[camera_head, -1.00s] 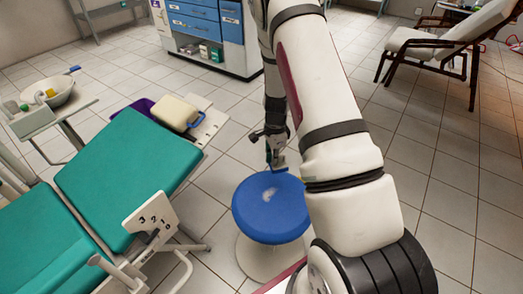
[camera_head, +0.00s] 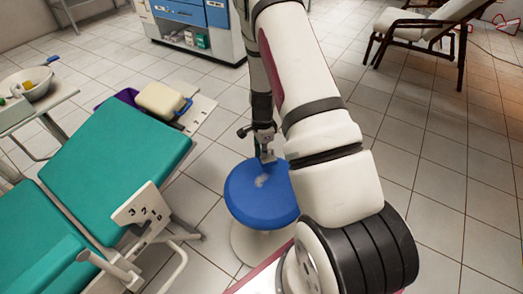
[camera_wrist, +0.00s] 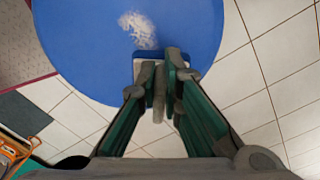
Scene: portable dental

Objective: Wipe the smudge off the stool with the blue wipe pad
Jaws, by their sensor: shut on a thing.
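The round blue stool (camera_head: 255,208) stands on the tiled floor in the middle of the head view. In the wrist view its seat (camera_wrist: 85,55) fills the top left. A pale, patchy smudge (camera_head: 261,181) lies on the seat; it also shows in the wrist view (camera_wrist: 137,28), just beyond my fingertips. My gripper (camera_head: 267,157) points down over the far part of the seat. In the wrist view my gripper (camera_wrist: 161,72) is shut on the wipe pad (camera_wrist: 146,55), whose blue, pale-edged end shows beyond the fingers. I cannot tell whether the pad touches the seat.
The green dental chair (camera_head: 120,150) stands close to the stool on the left, with a white numbered bracket (camera_head: 145,213) near it. A blue-drawered cabinet (camera_head: 235,47) is behind. A lounge chair (camera_head: 415,25) is at the far right. The floor right of my arm is clear.

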